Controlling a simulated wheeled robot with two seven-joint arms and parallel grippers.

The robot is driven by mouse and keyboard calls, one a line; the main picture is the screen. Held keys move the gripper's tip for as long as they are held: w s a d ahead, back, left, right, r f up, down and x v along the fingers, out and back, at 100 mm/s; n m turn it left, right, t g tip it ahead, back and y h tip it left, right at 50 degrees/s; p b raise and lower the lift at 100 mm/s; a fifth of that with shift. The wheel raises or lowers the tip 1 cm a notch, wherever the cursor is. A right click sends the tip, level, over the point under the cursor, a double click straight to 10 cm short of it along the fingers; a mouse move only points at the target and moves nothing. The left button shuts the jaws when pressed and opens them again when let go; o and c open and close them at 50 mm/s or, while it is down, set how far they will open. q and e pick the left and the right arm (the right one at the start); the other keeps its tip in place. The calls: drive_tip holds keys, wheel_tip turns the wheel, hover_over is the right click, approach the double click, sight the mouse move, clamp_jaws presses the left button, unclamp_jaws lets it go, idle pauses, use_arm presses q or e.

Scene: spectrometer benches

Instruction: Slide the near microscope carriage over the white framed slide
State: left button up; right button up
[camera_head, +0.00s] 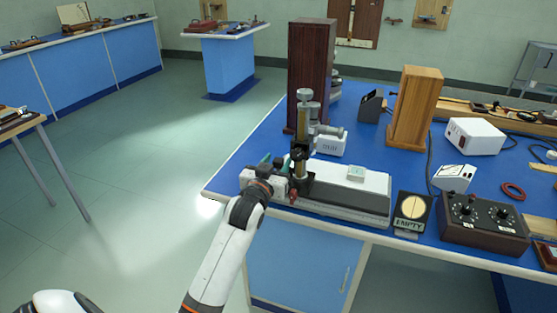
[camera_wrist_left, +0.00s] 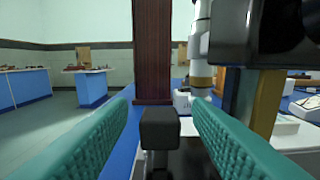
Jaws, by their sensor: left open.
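The near microscope carriage (camera_head: 300,172), a dark upright with a brass tube, stands at the left end of a long pale rail bed (camera_head: 345,208) near the bench's front edge. The white framed slide (camera_head: 356,173) lies on the bed's white top, to the right of the carriage. My left gripper (camera_head: 272,168) is at the carriage's left side. In the left wrist view its teal fingers (camera_wrist_left: 160,125) are spread apart, with a black block (camera_wrist_left: 160,128) showing between them; I cannot tell whether they touch it. My right gripper is not in view.
A round dial labelled EMPTY (camera_head: 412,207) and a dark knob box (camera_head: 484,220) stand to the right of the bed. The bed's top is clear between carriage and slide.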

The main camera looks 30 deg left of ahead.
use_arm(q)
drive_tip(key=shift+x, duration=0.85)
drive_tip(key=shift+c, duration=0.5)
